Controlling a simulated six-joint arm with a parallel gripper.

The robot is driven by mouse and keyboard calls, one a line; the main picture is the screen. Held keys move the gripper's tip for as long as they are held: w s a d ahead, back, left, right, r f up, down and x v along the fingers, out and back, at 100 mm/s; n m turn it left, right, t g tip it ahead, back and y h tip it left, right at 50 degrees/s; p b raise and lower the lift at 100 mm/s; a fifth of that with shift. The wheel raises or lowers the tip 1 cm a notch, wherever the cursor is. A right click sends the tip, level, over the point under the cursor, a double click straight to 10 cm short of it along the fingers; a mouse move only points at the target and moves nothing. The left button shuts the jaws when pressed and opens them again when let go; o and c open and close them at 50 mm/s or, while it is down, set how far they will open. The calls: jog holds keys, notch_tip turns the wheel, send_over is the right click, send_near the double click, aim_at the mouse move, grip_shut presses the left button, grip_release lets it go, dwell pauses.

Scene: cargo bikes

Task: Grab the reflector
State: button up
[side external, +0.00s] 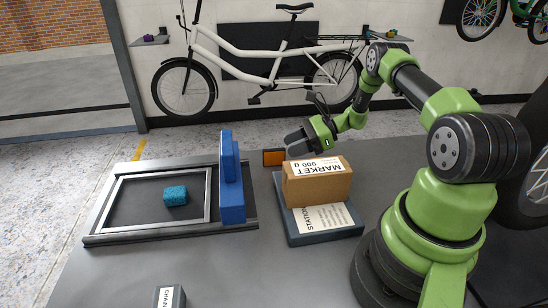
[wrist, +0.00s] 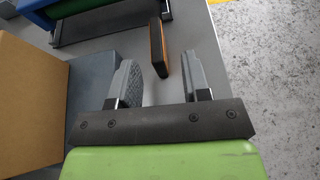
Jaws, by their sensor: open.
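The reflector (side external: 273,157) is a small orange rectangle in a dark frame, standing upright on the grey table behind the cardboard box in the side view. In the wrist view the reflector (wrist: 158,48) is seen edge-on from above, just beyond my fingertips and roughly between their lines, nearer the right finger. My gripper (side external: 296,140) is open and empty, close to the right of the reflector in the side view. In the wrist view my gripper (wrist: 158,70) shows its two grey fingers apart. Whether a finger touches the reflector I cannot tell.
A cardboard box (side external: 318,187) labelled MARKET sits on a dark blue base (side external: 322,228) close beside my gripper. A blue upright block (side external: 232,185) stands left of the reflector on a framed tray (side external: 97,226) holding a teal block (side external: 175,196). The table's edge is near.

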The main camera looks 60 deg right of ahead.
aim_at(273, 165)
jog(key=x, duration=0.6)
jog(key=shift+s+a+f, duration=0.1)
jog(key=shift+a, duration=0.05)
grip_shut()
